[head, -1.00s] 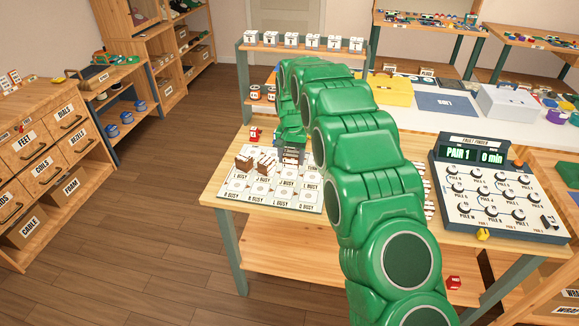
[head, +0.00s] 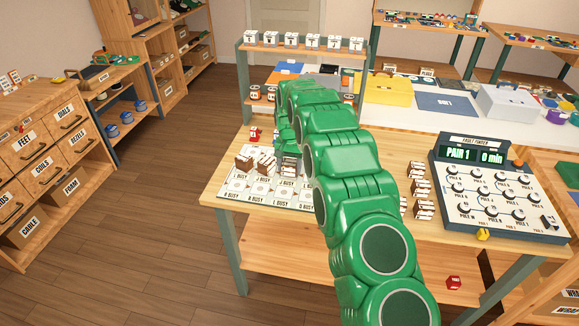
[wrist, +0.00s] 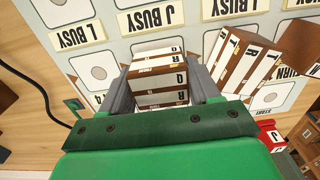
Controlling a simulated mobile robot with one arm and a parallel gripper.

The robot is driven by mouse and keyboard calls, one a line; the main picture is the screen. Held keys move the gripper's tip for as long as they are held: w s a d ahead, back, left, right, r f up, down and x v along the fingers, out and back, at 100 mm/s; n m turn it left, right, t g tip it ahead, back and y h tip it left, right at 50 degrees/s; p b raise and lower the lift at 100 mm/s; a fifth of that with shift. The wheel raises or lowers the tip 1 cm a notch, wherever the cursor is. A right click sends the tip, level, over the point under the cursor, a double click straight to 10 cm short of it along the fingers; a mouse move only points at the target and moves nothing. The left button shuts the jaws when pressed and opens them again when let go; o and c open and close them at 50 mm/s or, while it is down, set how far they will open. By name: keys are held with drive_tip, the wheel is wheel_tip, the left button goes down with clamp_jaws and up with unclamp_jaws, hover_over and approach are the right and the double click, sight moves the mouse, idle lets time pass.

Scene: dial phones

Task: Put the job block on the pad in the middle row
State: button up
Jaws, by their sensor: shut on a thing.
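My gripper (wrist: 165,90) is shut on a brown-and-white layered job block (wrist: 160,72) with letters on its layers; it reads Q and R in the wrist view. In the head view my gripper (head: 288,158) is over the right part of the light pad board (head: 228,197), mostly hidden by my green arm. The board has rows of pads with round marks and labels such as "J BUSY". In the wrist view the board (wrist: 110,40) shows bare pads beside the held block. I cannot tell whether the block touches the board.
Two similar blocks (head: 243,163) (head: 266,165) stand on the board left of my gripper. A red lettered cube (head: 254,133) sits behind them. More brown-and-white blocks (head: 422,190) lie right of my arm. The fault finder panel (head: 500,190) stands at the table's right.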

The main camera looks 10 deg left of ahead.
sight(290, 162)
drive_tip(key=shift+f, duration=0.25)
drive_tip(key=shift+f, duration=0.1)
drive_tip(key=o, duration=1.1)
wheel_tip(290, 162, up, 12)
drive_tip(key=shift+r, duration=0.15)
